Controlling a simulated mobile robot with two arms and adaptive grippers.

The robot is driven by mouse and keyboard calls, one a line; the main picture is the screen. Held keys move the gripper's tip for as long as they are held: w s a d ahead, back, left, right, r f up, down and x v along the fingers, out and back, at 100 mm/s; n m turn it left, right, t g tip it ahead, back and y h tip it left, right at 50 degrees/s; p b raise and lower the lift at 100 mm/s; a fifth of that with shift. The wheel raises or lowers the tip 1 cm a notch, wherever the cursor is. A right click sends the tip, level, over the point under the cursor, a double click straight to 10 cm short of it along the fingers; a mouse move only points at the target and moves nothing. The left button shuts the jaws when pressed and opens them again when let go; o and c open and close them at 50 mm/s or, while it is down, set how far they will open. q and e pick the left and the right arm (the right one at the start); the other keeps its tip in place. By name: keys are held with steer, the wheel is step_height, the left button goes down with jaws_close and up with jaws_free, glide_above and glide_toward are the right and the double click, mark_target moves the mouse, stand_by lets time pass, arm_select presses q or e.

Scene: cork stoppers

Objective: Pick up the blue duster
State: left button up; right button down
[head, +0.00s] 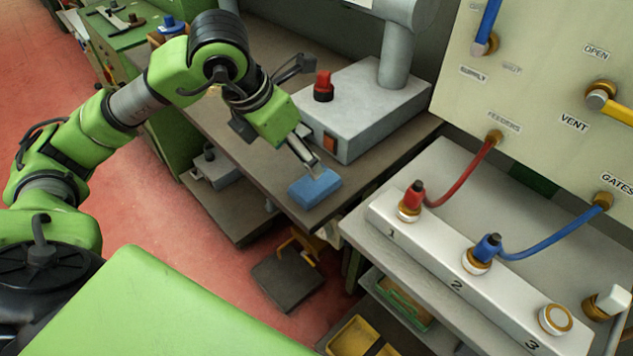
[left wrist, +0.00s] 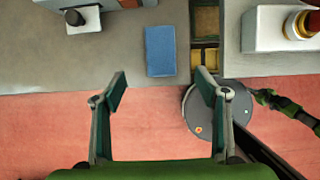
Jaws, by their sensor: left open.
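The blue duster (head: 314,187) is a small flat blue block near the front corner of the dark workbench top, below the grey machine. In the left wrist view the duster (left wrist: 160,51) lies flat on the bench, ahead of the fingers and roughly between their lines. My left gripper (head: 307,163) is just above and behind the duster in the head view. In the left wrist view my left gripper (left wrist: 160,90) has its fingers wide apart with nothing between them. My right gripper does not show.
A grey machine (head: 365,105) with a red knob stands on the bench behind the duster. To the right, a grey block (head: 440,262) carries numbered sockets with red and blue plugs. A gap separates the two benches. Red floor (head: 190,215) lies in front.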

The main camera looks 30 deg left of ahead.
arm_select(q)
glide_above(314, 182)
steer(key=s, duration=0.3)
steer(key=f, duration=0.6)
steer(key=shift+w+a+f, duration=0.1)
steer(key=shift+w+a, duration=0.15)
steer(key=shift+a, duration=0.05)
steer(key=p+x, duration=0.1)
steer(key=x, duration=0.4)
steer(key=shift+w+f, duration=0.15)
steer(key=c, duration=1.1)
